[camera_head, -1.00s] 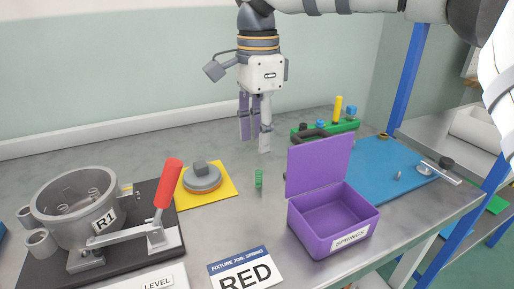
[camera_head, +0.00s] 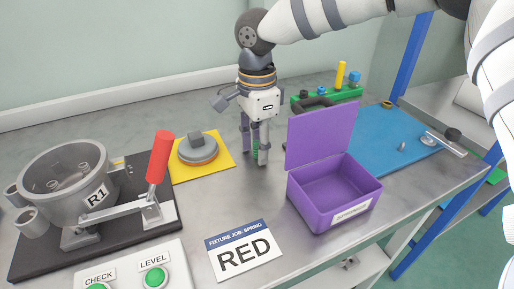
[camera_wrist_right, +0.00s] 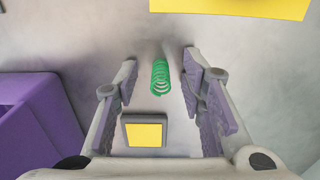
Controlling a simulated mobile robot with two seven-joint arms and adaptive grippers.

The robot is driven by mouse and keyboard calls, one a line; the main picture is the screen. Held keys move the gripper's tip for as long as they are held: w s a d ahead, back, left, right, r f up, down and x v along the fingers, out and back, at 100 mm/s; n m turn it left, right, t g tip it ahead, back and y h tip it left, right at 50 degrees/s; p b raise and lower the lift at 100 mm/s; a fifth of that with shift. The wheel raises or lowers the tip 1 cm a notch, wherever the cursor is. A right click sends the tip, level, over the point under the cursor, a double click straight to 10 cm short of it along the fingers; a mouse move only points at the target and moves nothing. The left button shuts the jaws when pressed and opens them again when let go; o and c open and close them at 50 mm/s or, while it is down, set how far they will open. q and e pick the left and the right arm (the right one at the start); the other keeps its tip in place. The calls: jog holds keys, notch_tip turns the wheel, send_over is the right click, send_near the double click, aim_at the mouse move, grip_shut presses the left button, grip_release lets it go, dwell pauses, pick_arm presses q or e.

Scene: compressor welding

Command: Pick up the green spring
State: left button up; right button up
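The green spring (camera_head: 255,152) stands on the grey table and is partly hidden by my right gripper in the head view. My right gripper (camera_head: 255,157) points straight down over it, with a finger on either side. In the right wrist view the spring (camera_wrist_right: 160,78) lies between the two purple-padded fingers (camera_wrist_right: 160,65), with clear gaps on both sides. The fingers are open and do not touch it. My left gripper is in neither view.
An open purple box (camera_head: 334,189) stands close to the right of my gripper. To the left are a yellow mat (camera_head: 218,170) with a round grey part (camera_head: 198,148) and a red-handled fixture (camera_head: 158,158). A card reading RED (camera_head: 244,254) lies in front.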

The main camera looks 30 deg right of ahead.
grip_shut()
jog(key=shift+r, duration=0.15)
